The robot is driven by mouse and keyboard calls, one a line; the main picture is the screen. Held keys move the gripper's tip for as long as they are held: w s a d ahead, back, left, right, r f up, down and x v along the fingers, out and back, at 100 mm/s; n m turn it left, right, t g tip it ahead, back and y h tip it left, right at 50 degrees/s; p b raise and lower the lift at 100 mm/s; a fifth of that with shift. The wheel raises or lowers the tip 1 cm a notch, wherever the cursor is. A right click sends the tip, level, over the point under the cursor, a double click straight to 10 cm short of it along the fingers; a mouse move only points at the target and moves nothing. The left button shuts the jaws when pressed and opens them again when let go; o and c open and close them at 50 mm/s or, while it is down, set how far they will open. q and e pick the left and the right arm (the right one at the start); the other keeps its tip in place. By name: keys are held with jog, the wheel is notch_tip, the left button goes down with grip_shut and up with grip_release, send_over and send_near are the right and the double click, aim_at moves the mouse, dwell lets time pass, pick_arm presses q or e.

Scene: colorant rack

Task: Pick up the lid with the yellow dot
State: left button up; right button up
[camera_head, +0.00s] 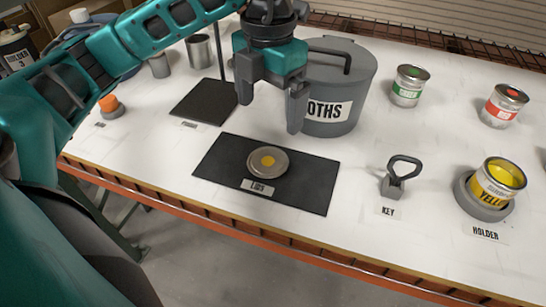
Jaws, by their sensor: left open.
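The lid with the yellow dot (281,164) is a round metal disc lying flat on a black mat (315,180) labelled LIDS. My left gripper (270,117) is above and behind the lid, with its fingers pointing down. It is open and empty, and apart from the lid. My right gripper does not show.
A grey bin (365,75) labelled with letters ending OTHS stands just behind the left gripper. Green (410,86) and red (503,105) cans stand at the back right. An open yellow can (495,183) sits in the holder (463,196). A key (393,185) stands right of the mat.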

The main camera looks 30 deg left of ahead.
pick_arm(q)
send_over(268, 161)
jog(key=f, duration=0.5)
jog(key=shift+w+f, duration=0.2)
jog(key=shift+f, duration=0.15)
jog(key=shift+s+f, duration=0.2)
jog(key=shift+f, duration=2.6)
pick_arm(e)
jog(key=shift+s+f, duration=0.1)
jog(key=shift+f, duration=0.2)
pick_arm(q)
jog(key=c, duration=1)
jog(key=shift+o, duration=0.2)
